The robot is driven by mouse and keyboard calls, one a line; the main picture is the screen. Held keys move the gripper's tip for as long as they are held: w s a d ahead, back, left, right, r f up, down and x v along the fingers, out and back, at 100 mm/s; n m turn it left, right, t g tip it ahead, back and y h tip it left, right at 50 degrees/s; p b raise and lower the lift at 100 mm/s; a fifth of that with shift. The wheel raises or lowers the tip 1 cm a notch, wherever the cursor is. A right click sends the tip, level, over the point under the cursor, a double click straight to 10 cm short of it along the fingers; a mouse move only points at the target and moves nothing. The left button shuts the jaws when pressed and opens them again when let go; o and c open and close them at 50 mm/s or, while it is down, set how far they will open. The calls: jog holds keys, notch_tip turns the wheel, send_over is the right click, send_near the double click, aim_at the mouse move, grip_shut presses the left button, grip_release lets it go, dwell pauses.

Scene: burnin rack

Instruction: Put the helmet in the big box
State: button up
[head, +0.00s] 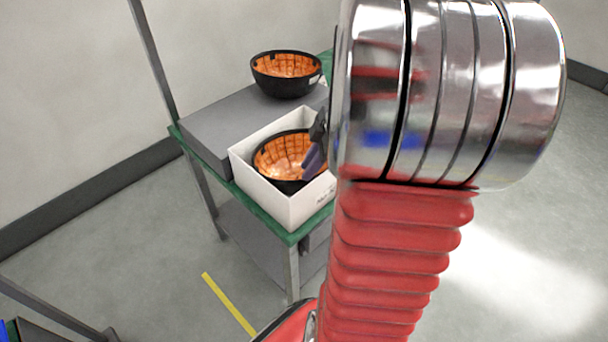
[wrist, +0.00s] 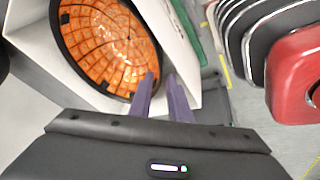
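A helmet (head: 285,157), a black shell with an orange ribbed lining, lies open side up inside the white big box (head: 262,187). The helmet (wrist: 100,45) and the box wall (wrist: 175,25) also show in the wrist view. A second, similar helmet (head: 287,75) stands open side up on a grey box behind. My gripper (wrist: 160,76) has two purple fingers with a gap between them, at the rim of the helmet in the big box. One finger overlaps the helmet's inside edge and the other lies just outside it. My gripper (head: 311,174) is partly hidden behind my arm in the head view.
The flat grey box (head: 210,130) and the big box stand on a green-topped table (head: 265,222) with metal legs. A lower shelf is below. Yellow tape (head: 228,303) marks the floor in front. My arm hides the table's right side.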

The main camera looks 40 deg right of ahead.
jog(key=shift+v, duration=2.4)
jog(key=shift+a, duration=0.1)
jog(key=s+a+r+m, duration=0.1)
jog(key=a+r+m, duration=0.1)
jog(key=a, duration=0.7)
jog(key=s+a+r+m+t+h, duration=0.1)
jog(key=s+a+r+m, duration=0.1)
jog(key=a+m, duration=0.3)
jog(key=s+a+r+m+h, duration=0.1)
jog(key=s+a+r+m, duration=0.1)
jog(key=a, duration=1.1)
jog(key=shift+r+m+t, duration=0.3)
jog(key=shift+m, duration=0.5)
jog(key=shift+d, duration=0.1)
